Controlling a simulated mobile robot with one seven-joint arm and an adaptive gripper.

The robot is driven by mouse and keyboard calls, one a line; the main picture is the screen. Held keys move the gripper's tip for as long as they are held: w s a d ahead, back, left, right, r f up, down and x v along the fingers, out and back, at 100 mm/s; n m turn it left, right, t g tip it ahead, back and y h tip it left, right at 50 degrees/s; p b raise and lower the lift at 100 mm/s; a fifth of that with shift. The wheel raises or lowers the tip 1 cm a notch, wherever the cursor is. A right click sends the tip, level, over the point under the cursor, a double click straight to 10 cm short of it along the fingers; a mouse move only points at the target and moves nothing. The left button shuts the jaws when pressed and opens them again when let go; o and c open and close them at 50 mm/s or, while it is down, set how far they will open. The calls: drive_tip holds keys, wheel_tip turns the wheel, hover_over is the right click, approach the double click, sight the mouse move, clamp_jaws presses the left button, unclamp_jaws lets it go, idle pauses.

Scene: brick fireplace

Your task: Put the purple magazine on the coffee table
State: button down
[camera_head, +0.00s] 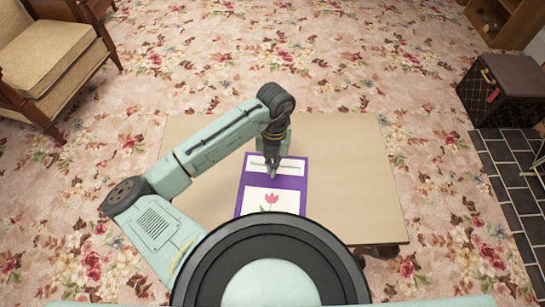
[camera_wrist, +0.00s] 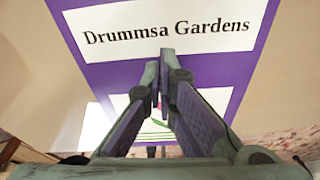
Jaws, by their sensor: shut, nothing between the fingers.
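The purple magazine (camera_head: 293,183) lies flat on the tan coffee table (camera_head: 350,190), near the middle of its top. It has a white title band and a red tulip on a white panel. In the wrist view the magazine (camera_wrist: 90,60) fills much of the picture, with the title "Drummsa Gardens" readable. My gripper (camera_head: 272,174) is over the upper part of the magazine, pointing down. In the wrist view my gripper (camera_wrist: 166,55) has its fingertips together just below the title band, with nothing between them. Whether the tips touch the cover I cannot tell. My base hides the magazine's near edge.
A wooden armchair (camera_head: 45,55) with a beige cushion stands at the upper left. A dark storage box (camera_head: 508,88) stands at the right by black hearth tiles (camera_head: 515,170). The flowered carpet (camera_head: 330,55) beyond the table is clear.

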sight(269, 188)
drive_tip(key=s, duration=0.2)
drive_tip(key=s+a+p, duration=0.1)
drive_tip(key=s, duration=0.4)
drive_tip(key=shift+a+r+p, duration=0.1)
drive_tip(key=shift+a+p, duration=0.15)
drive_tip(key=shift+p, duration=0.05)
drive_tip(key=shift+s+f+p, duration=0.15)
drive_tip(key=shift+f+p, duration=0.05)
drive_tip(key=shift+p, duration=0.15)
drive_tip(key=shift+f+b, duration=0.65)
drive_tip(key=shift+f, duration=0.05)
drive_tip(key=shift+f, duration=0.1)
drive_tip(key=shift+w+d, duration=0.15)
drive_tip(key=shift+w, duration=0.6)
drive_tip(key=shift+w+d, duration=0.15)
drive_tip(key=shift+w, duration=0.55)
